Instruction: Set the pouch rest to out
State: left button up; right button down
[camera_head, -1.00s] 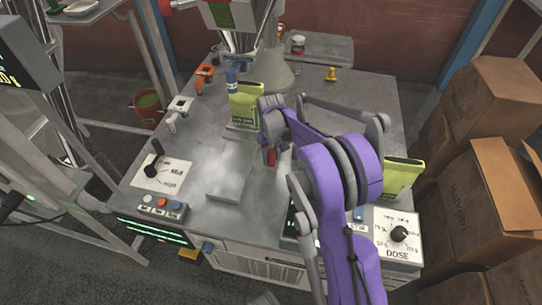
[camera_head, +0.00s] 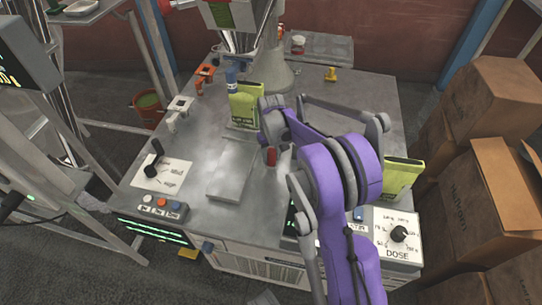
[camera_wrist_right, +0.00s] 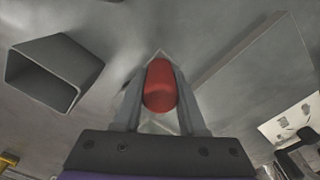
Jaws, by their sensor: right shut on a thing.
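A red knob (camera_wrist_right: 161,86) stands between the two fingers of my right gripper (camera_wrist_right: 160,108), which is shut on it, in the right wrist view. In the head view the same red knob (camera_head: 271,156) shows just left of my purple right arm, which hides most of the gripper (camera_head: 271,160). A flat grey plate (camera_head: 232,172) lies on the table left of the knob, in front of an upright yellow-green pouch (camera_head: 245,103). I cannot tell how the knob joins the plate or the pouch rest. My left gripper is not in view.
A black lever (camera_head: 154,158) stands on a white panel at the table's left. A dose dial (camera_head: 398,234) and a second green pouch (camera_head: 402,178) are at the right. A hollow grey piece (camera_wrist_right: 55,73) shows left of the fingers.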

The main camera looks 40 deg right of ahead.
dwell(0.3)
jog(key=s+a, duration=0.4)
jog(key=a, duration=0.1)
jog(key=s+a, duration=0.5)
jog(key=a, duration=0.1)
jog(key=s+a+p, duration=0.1)
jog(key=s+a, duration=0.3)
jog(key=a, duration=0.2)
jog(key=shift+s+a, duration=0.15)
jog(key=shift+s, duration=0.35)
jog(key=shift+a, duration=0.15)
jog(key=shift+c, duration=2.4)
grip_release()
jog(key=shift+s, duration=0.1)
jog(key=shift+r, duration=0.15)
notch_tip(320, 180, up, 10)
jog(key=p, duration=0.3)
jog(key=shift+r, duration=0.25)
